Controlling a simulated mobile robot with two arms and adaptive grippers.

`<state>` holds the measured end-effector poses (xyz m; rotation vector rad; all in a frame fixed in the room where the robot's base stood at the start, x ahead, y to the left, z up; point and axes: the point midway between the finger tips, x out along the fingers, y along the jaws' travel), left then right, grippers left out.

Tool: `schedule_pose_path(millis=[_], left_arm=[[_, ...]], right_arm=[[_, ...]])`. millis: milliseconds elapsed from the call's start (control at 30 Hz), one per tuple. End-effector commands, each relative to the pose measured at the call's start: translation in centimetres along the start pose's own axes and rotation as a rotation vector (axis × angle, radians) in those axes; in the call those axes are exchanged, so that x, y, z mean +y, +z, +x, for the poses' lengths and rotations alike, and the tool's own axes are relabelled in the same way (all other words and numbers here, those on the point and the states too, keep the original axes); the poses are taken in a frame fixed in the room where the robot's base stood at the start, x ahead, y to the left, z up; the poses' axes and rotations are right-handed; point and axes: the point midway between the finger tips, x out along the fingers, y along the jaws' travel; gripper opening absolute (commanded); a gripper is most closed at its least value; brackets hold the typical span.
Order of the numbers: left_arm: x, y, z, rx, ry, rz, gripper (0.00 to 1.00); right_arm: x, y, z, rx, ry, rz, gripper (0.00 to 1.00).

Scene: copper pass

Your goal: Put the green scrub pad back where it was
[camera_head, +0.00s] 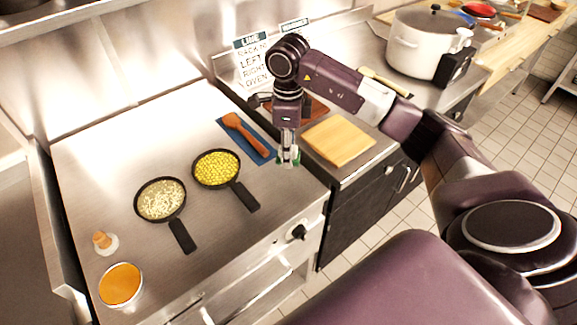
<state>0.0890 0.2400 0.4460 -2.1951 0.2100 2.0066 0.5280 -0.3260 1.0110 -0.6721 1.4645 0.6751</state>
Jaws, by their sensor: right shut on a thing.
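My right gripper (288,158) points down near the right edge of the steel counter (190,265), just right of the blue mat's near end. It is shut on the green scrub pad (281,160), of which only small green edges show around the fingertips. I cannot tell whether the pad touches the counter or hangs just above it. My left gripper is not in view.
A blue mat (262,149) with a reddish-brown spatula (240,128) lies beside the gripper. Two black pans (182,236) (245,196), an orange-filled bowl (121,285) and a small jar (106,243) stand left. A wooden board (338,141) and white pot (418,47) are right.

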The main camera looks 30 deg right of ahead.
Motion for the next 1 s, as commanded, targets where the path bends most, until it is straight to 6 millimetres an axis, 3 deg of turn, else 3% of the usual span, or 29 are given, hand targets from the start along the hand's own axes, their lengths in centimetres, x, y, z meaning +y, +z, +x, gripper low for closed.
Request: schedule_pose_path(millis=[100, 533, 967, 1000], left_arm=[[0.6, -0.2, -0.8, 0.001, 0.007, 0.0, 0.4], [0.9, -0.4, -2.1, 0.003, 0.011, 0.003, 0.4], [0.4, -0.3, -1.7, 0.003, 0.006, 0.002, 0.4], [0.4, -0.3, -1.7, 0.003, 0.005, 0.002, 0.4]], right_arm=[[0.1, 0.0, 2.0, 0.001, 0.002, 0.0, 0.1], [0.1, 0.0, 7.0, 0.0, 0.002, 0.0, 0.1], [-0.1, 0.0, 8.0, -0.001, -0.001, 0.0, 0.1], [-0.1, 0.0, 7.9, -0.001, -0.001, 0.0, 0.35]])
